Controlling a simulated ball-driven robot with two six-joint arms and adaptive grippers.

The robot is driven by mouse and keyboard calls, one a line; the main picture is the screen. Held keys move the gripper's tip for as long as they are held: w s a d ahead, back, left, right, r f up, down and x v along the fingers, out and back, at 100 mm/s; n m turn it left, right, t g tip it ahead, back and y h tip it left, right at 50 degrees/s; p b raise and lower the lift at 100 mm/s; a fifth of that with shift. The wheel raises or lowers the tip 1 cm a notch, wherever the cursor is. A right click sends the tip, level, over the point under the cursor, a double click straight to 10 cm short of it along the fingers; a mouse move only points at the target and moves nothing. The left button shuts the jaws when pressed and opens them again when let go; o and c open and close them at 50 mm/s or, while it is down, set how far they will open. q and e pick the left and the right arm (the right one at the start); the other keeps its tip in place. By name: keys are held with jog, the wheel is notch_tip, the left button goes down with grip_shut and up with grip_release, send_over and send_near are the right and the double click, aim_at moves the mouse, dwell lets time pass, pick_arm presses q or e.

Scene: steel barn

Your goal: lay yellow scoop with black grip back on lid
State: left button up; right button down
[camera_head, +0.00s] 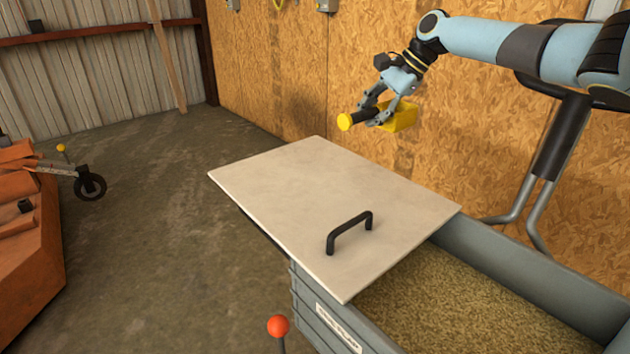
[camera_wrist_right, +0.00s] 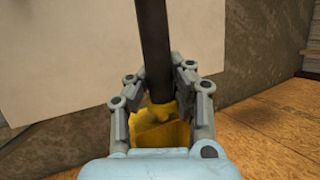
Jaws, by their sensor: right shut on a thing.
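The yellow scoop with black grip (camera_head: 401,117) is in the air beyond the far right edge of the lid, in front of the board wall. My right gripper (camera_head: 379,120) is shut on its black grip; the yellow end cap points left and the scoop body points right. In the right wrist view the black grip (camera_wrist_right: 154,50) runs up between the fingers of my right gripper (camera_wrist_right: 160,100), with part of the yellow body below. The pale lid (camera_head: 290,190) lies over part of the grey bin and has a black handle (camera_head: 349,232). My left gripper is out of view.
The open part of the grey bin (camera_head: 540,262) holds grain-like feed (camera_head: 450,305). A red-knobbed lever (camera_head: 278,327) stands at the front. An orange machine (camera_head: 35,235) is at the left. The lid's top is clear apart from its handle.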

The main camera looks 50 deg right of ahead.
jog(key=w+a+f+b, duration=0.1)
jog(key=a+f, duration=0.1)
jog(key=a, duration=0.1)
jog(key=w+a+f+b, duration=0.1)
jog(key=w+a+f, duration=0.1)
jog(key=a, duration=0.1)
jog(key=w+a+f+b, duration=0.1)
jog(key=a+f, duration=0.1)
jog(key=a, duration=0.2)
jog(key=shift+w+f, duration=0.2)
jog(key=shift+f, duration=0.2)
jog(key=shift+a+f, duration=0.1)
jog(key=shift+a, duration=0.1)
jog(key=shift+f, duration=0.3)
notch_tip(320, 180, down, 4)
jog(key=shift+r+b, duration=0.2)
jog(key=shift+b, duration=0.85)
jog(key=shift+r, duration=0.15)
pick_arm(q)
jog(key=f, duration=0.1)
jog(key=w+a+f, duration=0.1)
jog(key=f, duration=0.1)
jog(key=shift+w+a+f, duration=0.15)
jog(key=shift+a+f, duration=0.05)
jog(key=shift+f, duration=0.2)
